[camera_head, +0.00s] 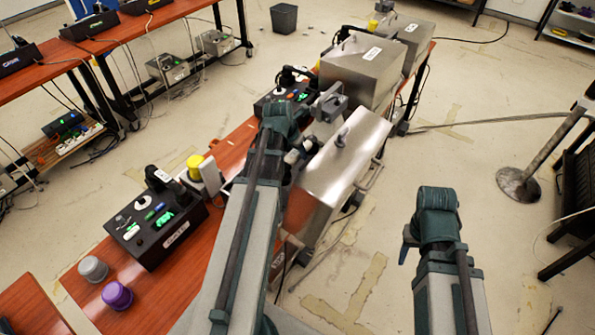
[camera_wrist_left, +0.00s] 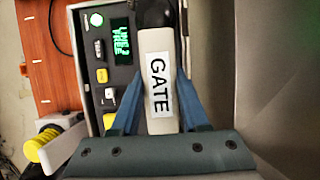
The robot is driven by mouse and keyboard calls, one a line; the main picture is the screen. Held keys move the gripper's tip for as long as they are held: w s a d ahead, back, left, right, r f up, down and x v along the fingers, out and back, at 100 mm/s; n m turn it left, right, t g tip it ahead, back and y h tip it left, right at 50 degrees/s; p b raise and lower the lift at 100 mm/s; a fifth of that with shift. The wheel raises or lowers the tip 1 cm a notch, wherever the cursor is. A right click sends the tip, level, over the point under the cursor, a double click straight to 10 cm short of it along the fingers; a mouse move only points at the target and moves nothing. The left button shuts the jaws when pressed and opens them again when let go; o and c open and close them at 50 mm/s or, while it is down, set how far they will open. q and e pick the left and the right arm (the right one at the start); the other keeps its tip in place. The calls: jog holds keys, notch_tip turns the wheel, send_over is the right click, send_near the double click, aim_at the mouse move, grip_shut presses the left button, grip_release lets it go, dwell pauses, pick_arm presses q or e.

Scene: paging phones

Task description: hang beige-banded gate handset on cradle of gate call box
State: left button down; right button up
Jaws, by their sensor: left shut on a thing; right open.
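The gate handset (camera_wrist_left: 158,50) fills the middle of the left wrist view, a pale beige bar with a white GATE label and a dark upper end. My left gripper (camera_wrist_left: 158,100) is shut on it, one blue finger on each side. Beside and behind the handset is a black call box (camera_wrist_left: 122,75) with a green display and buttons; it also shows in the head view (camera_head: 264,103), partly behind my left arm. Its cradle is hidden, and I cannot tell whether the handset touches it. My right gripper (camera_head: 408,245) is open and empty over the floor at right.
Another black call box (camera_head: 155,228) with a handset stands on the near table, beside a yellow-capped device (camera_head: 196,168). Grey (camera_head: 93,268) and purple (camera_head: 117,295) knobs sit in front. Steel cases (camera_head: 338,165) line the table's right side. A post (camera_head: 545,155) stands at right.

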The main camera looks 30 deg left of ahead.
aim_at(297, 162)
pick_arm(q)
notch_tip(297, 162, down, 5)
jog(key=b, duration=0.3)
jog(key=shift+r, duration=0.15)
jog(key=shift+b, duration=0.3)
notch_tip(297, 162, down, 4)
jog(key=b, duration=0.3)
jog(key=shift+r, duration=0.2)
jog(key=shift+b, duration=0.3)
jog(key=shift+f, duration=0.15)
jog(key=shift+c, duration=2)
grip_release()
